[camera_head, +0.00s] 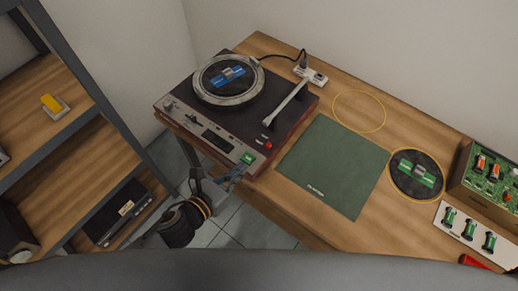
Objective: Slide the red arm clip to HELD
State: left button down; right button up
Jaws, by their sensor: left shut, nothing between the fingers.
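The record player (215,130) stands on the left end of the wooden table, with a dark top and a reddish front edge. Its pale tonearm (285,104) lies at the right of the platter (228,80). The small red arm clip (268,146) is near the front right corner, just below the tonearm's front end. Its exact position and any HELD marking are too small to read. My left gripper (240,171) is shut and empty at the player's front edge, beside the green button (247,158), left of and below the clip. My right gripper is not in view.
A green mat (333,167) lies right of the player. A second disc (416,174), a circuit board box (492,170) and a white panel with green parts (470,232) are at the right. A power strip (311,76) sits behind. A shelf (100,110) stands at the left.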

aim_at(267, 147)
pick_arm(q)
jog(key=shift+s+m, duration=0.1)
jog(key=shift+m, duration=0.4)
jog(key=shift+d, duration=0.1)
jog(key=p+x, duration=0.2)
jog(key=x, duration=0.7)
jog(key=shift+d, duration=0.1)
jog(key=shift+w+d+f, duration=0.15)
jog(key=shift+w+d, duration=0.05)
jog(key=shift+w, duration=0.2)
